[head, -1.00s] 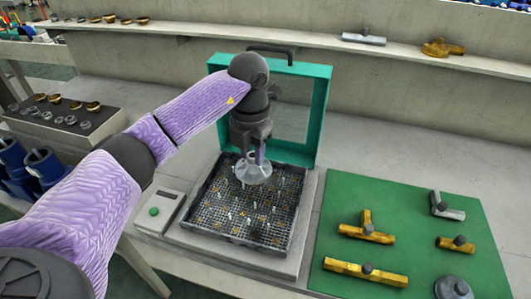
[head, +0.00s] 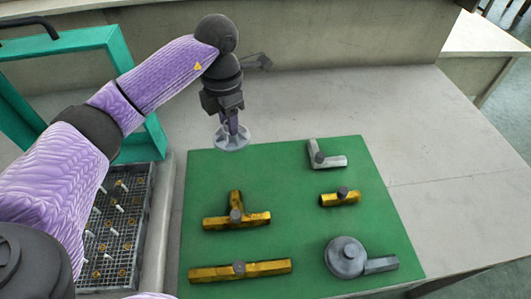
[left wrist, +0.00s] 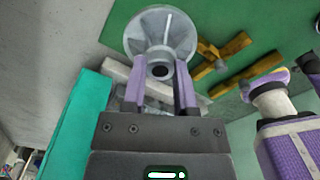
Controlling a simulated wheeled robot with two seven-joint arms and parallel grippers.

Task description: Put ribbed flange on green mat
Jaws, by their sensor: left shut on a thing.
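The ribbed flange (head: 231,140) is a grey disc with a hub. My left gripper (head: 231,124) is shut on its hub and holds it at the far left edge of the green mat (head: 290,200), as the head view shows it. I cannot tell for sure how high it hangs. My right gripper is not clearly in view.
On the mat lie a yellow tee (head: 237,216), a yellow bar (head: 240,270), a short yellow fitting (head: 340,198), a grey elbow (head: 326,157) and a grey round pump part (head: 346,258). A pinned basket (head: 117,225) and green frame (head: 140,80) stand left. The mat's far left area looks bare.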

